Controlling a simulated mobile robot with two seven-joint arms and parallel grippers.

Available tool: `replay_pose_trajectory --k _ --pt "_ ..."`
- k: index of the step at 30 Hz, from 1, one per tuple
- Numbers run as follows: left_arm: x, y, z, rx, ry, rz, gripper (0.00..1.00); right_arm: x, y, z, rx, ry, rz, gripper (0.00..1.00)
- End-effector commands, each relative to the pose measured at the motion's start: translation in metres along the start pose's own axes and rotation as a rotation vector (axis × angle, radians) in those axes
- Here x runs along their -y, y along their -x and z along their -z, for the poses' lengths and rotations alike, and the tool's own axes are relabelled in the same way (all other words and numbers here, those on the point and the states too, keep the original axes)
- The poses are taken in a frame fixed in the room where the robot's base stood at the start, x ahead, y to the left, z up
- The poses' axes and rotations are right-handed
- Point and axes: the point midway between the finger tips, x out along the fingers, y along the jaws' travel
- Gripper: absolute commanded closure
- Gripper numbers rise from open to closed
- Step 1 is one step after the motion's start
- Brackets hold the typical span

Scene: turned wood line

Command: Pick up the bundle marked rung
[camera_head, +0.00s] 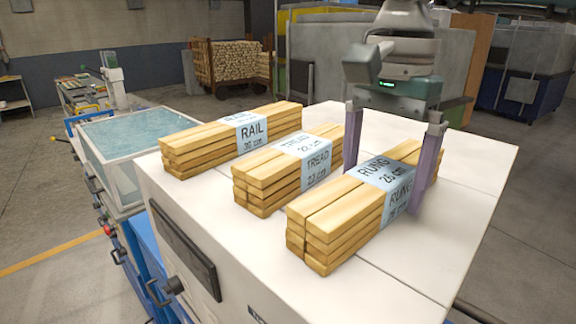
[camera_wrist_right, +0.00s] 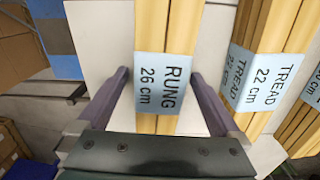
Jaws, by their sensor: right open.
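The bundle marked RUNG 26 cm (camera_head: 335,218) is a stack of light wood strips with a pale blue label band, lying on the white machine top (camera_head: 417,265). My right gripper (camera_head: 391,178) is open, with one purple finger on each side of this bundle near its label. In the right wrist view the RUNG bundle (camera_wrist_right: 165,85) lies between the two fingers of the right gripper (camera_wrist_right: 163,80), with a gap on each side. It shows no grip on the bundle. My left gripper is not in view.
The TREAD 22 cm bundle (camera_head: 280,182) lies just left of the RUNG bundle, close to one right finger. The RAIL bundle (camera_head: 215,145) lies farther left. A glass-topped box (camera_head: 130,140) stands at the left. The white top is clear on the right.

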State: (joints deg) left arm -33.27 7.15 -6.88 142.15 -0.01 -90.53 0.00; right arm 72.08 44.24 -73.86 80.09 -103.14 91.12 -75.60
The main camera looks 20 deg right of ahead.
Motion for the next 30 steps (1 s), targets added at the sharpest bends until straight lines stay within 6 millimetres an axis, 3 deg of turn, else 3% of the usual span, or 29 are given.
replay_pose_trajectory --k 4,30 --pt "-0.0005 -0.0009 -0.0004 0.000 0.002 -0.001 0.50 0.0001 -0.0006 0.0000 0.000 0.000 0.000 0.00" --pt "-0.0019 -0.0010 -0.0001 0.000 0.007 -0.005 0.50 0.0001 0.0001 -0.0001 0.001 0.000 0.000 0.98"
